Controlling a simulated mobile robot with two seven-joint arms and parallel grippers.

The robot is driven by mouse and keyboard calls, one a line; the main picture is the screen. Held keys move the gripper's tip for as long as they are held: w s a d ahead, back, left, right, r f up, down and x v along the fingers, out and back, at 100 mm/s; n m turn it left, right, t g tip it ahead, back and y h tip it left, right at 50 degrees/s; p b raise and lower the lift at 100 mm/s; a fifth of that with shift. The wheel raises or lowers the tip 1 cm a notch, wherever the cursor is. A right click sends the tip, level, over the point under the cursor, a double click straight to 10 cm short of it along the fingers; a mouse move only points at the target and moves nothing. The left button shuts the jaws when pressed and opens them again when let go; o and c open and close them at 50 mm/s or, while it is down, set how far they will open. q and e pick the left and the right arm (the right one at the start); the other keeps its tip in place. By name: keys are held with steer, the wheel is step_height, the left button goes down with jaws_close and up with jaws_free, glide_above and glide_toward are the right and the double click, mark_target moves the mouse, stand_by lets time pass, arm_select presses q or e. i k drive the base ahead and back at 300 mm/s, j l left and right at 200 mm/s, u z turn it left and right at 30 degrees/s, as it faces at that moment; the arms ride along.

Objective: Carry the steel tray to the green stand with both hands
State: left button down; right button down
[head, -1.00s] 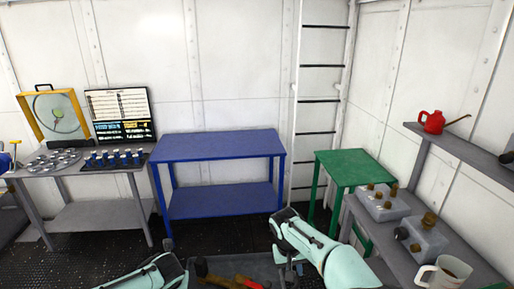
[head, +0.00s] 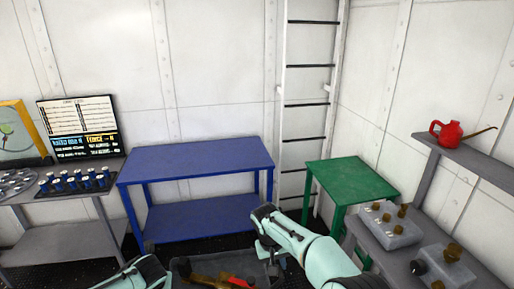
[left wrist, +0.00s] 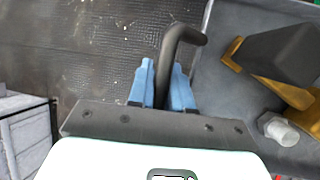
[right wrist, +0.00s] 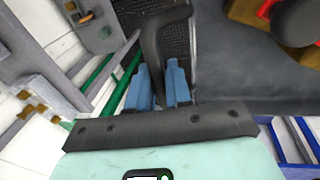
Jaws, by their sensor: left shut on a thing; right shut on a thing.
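The grey steel tray (head: 236,264) shows at the bottom of the head view, between my two arms, with brown and red items in it. Its bare floor also shows in the left wrist view (left wrist: 222,82) and the right wrist view (right wrist: 235,72). My left gripper (left wrist: 162,80) is shut on a dark bent handle at one side of the tray. My right gripper (right wrist: 158,84) is shut on a like handle at the other side. The green stand (head: 350,181) is beyond my right arm, to the right of the ladder, its visible top bare. The tray is apart from it.
A blue table (head: 196,160) with a bare top stands ahead. A grey bench (head: 392,262) with boxes (head: 392,228) is at the right, close to the stand. A red can (head: 446,133) sits on a shelf. A grey table with a screen (head: 78,128) is at left.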

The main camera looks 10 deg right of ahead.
mark_target(342, 181)
steer(key=i+z, duration=0.1)
steer(key=i, duration=0.65)
steer(key=i+j+z, duration=0.15)
steer(key=i, duration=0.6)
steer(key=i+z, duration=0.35)
steer(key=i, duration=0.35)
steer(key=i+z, duration=0.35)
steer(key=i, duration=0.35)
steer(key=i+j+z, duration=0.1)
steer(key=i+z, duration=0.2)
steer(key=i, duration=0.4)
steer(key=z, duration=1.65)
